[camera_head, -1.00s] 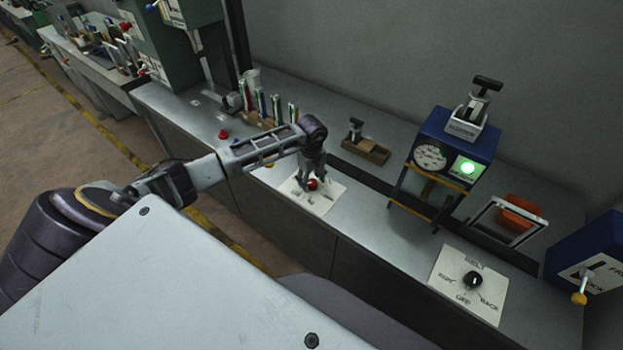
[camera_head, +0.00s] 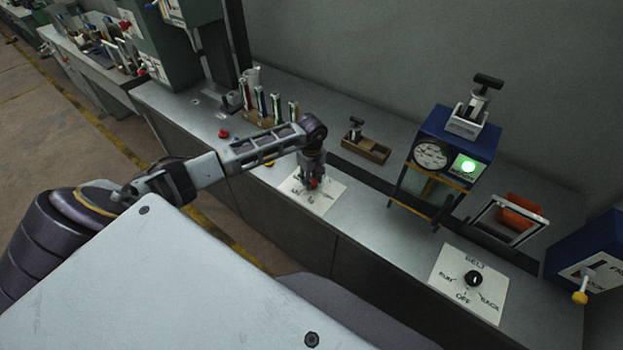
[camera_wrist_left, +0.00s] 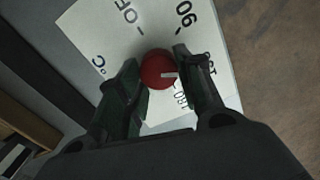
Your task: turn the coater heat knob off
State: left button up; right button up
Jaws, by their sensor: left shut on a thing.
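A red knob (camera_wrist_left: 157,70) with a pale pointer line sits on a white, marked plate (camera_wrist_left: 105,25), which lies flat on the bench. In the left wrist view the pointer points to the right, and the marks "OFF" and "90" show beyond the knob. My left gripper (camera_wrist_left: 160,82) reaches down over the plate with a finger on each side of the knob, shut on it. In the head view the left gripper (camera_head: 313,180) hides most of the knob, and the plate (camera_head: 318,205) shows around it. My right gripper is not in view.
To the right are a black knob (camera_head: 473,279) on a plate marked BELT, a blue device (camera_head: 460,135) with a lit green lamp, and a blue box (camera_head: 590,255) with a yellow-tipped lever. A wooden tray (camera_head: 366,149) and upright tubes (camera_head: 270,108) stand behind the gripper.

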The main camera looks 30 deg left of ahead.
pick_arm(q)
jog(key=shift+n+b, duration=1)
jog(key=shift+n, duration=0.5)
jog(key=n+b, duration=0.1)
jog(key=n, duration=0.2)
jog(key=shift+b, duration=0.4)
jog(key=n+b, duration=0.2)
jog(key=n, duration=0.4)
jog(key=shift+s, duration=0.15)
jog(key=n+b, duration=0.1)
jog(key=n, duration=0.3)
jog(key=shift+n+b, duration=0.4)
jog(key=n+b, duration=0.1)
jog(key=n, duration=0.4)
jog(key=shift+d, duration=0.15)
jog(key=shift+n, duration=1)
